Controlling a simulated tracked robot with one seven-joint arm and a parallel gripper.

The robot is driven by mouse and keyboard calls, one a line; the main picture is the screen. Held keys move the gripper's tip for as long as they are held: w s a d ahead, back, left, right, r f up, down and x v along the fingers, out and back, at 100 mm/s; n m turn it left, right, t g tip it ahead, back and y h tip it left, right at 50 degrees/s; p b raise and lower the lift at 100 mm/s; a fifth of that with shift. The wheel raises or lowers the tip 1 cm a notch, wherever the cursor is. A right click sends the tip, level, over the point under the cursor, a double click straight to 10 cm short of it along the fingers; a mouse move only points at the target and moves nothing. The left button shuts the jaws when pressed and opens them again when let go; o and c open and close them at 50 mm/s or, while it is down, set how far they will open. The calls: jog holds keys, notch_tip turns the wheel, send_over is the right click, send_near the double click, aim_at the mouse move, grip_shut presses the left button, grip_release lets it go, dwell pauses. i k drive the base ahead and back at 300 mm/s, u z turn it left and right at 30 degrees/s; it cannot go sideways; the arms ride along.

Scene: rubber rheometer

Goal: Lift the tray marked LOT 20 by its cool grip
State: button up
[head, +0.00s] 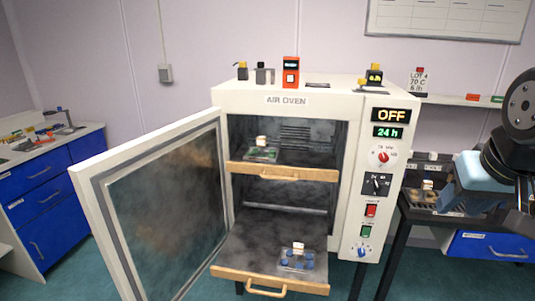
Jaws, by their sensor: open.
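An air oven (280,101) stands with its door (160,220) swung open to the left. A small tray (260,153) with a pale upright piece sits on the upper shelf. Another small tray (296,262) with blue discs and a pale upright piece sits on the lower shelf. A third piece with a pale top (428,185) sits on the dark stand at right. No LOT 20 marking is readable on any of them. My gripper (510,205) is at the right edge, beside the dark stand and away from the oven; its fingers are dark and partly cut off.
The shelves have wooden front edges with handles, upper (285,173) and lower (265,284). The oven panel (383,185) reads OFF and 24 h. Blue drawers (40,210) stand left.

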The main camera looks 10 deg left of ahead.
aim_at(262, 153)
jog(key=k, duration=0.5)
jog(key=u, duration=0.4)
jog(key=i, duration=1.7)
jog(key=z, duration=0.6)
